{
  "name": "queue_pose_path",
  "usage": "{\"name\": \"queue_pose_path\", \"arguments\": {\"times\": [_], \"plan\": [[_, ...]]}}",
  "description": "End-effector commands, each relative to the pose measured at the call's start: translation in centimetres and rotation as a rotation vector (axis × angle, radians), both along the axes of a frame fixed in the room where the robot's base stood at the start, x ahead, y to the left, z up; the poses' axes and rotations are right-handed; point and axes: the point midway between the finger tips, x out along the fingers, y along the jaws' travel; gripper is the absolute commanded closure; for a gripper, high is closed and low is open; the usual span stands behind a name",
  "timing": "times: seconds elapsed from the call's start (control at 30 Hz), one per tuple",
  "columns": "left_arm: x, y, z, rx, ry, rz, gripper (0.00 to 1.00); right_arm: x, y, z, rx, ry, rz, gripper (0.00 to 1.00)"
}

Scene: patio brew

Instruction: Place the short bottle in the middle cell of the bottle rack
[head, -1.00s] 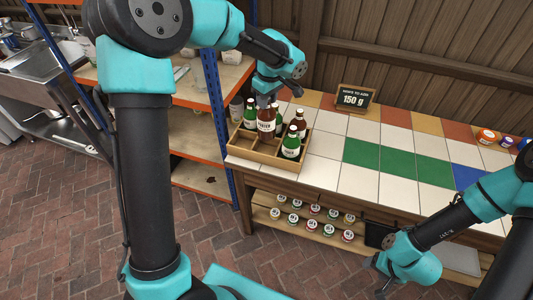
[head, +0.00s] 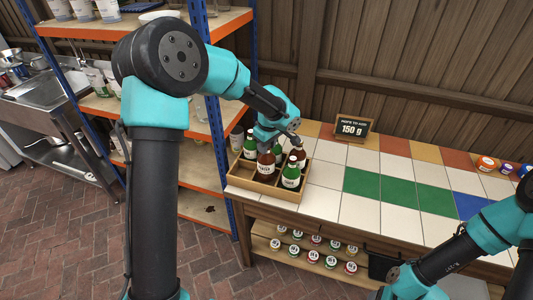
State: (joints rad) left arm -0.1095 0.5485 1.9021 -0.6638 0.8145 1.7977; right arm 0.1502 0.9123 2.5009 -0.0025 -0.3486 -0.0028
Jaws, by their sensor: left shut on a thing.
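The wooden bottle rack (head: 238,183) stands at the left end of the tiled counter. A brown bottle with a pale label, which looks like the short bottle (head: 266,166), is upright near the rack's middle, its lower part hidden by the rack wall. My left gripper (head: 272,147) is shut on it from above; its fingertips are hard to make out. A green bottle (head: 250,147) stands at the back left, another green bottle (head: 290,177) at the front right, and a brown bottle (head: 299,157) behind that. My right gripper (head: 384,292) is low at the bottom edge, its jaws unclear.
A small sign (head: 352,128) reading 150 g stands at the back of the counter. Coloured jars (head: 487,164) sit at the far right. Several capped jars (head: 312,256) stand on the shelf below. The tiles right of the rack are clear.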

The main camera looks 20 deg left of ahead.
Motion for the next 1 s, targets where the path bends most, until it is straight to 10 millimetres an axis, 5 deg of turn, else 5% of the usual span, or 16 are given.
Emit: {"name": "queue_pose_path", "arguments": {"times": [0.33, 0.77, 0.8, 1.0], "plan": [[0.0, 0.0, -3.5, 0.0, 0.001, -0.001, 1.0, 0.0, 0.0, 0.0, 0.0, 0.0, 0.0, 0.42], [0.0, 0.0, -3.9, 0.0, 0.001, 0.0, 1.0, 0.0, 0.0, 0.0, 0.0, 0.0, 0.0, 0.42], [0.0, 0.0, -4.0, 0.0, 0.002, 0.0, 0.65, 0.0, 0.0, 0.0, 0.0, 0.0, 0.0, 0.42], [0.0, 0.0, -4.0, -0.001, 0.001, 0.0, 0.46, 0.0, 0.0, 0.0, 0.0, 0.0, 0.0, 0.42]]}}
